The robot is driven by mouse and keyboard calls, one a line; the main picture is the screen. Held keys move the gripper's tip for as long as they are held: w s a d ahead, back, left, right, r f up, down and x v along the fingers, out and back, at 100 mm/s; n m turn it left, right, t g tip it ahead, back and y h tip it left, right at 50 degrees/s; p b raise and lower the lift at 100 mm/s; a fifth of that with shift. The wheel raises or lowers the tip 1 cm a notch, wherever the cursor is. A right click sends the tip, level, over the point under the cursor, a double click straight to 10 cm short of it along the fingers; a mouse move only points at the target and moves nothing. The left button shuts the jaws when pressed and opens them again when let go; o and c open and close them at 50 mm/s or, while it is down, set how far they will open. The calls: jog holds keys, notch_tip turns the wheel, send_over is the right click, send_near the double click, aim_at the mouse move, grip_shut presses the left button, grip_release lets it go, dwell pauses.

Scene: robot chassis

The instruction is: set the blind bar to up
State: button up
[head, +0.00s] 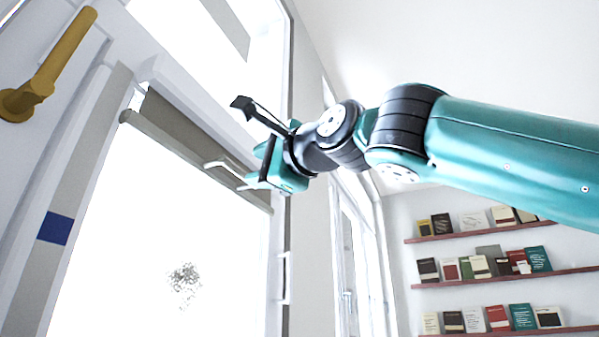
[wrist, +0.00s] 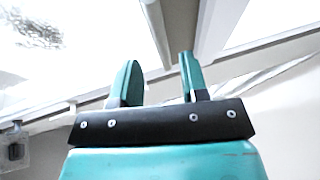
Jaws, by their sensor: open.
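The blind bar (head: 165,146) is a pale grey rail along the lower edge of a short, darker blind (head: 178,122), high across the bright window in the head view. A light loop-like handle (head: 222,166) sticks out from the bar towards its right part. My gripper (head: 252,170) is open, close to the right part of the bar and beside the handle. In the wrist view its two teal fingers (wrist: 158,80) stand apart. A pale strip (wrist: 155,30) runs down towards the gap between them; I cannot tell whether it is the handle. No grip shows.
A blue mark (head: 54,228) sits on the left window frame strip. A brass-coloured window handle (head: 45,75) is at upper left. A white handle (head: 285,278) is on the right frame. Bookshelves (head: 500,279) stand at far right, away from the arm.

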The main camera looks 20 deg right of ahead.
jog(key=b+v, duration=0.6)
jog(key=v, duration=0.4)
jog(key=shift+s, duration=0.2)
jog(key=shift+d+f, duration=0.1)
jog(key=shift+f, duration=0.05)
jog(key=shift+c, duration=0.5)
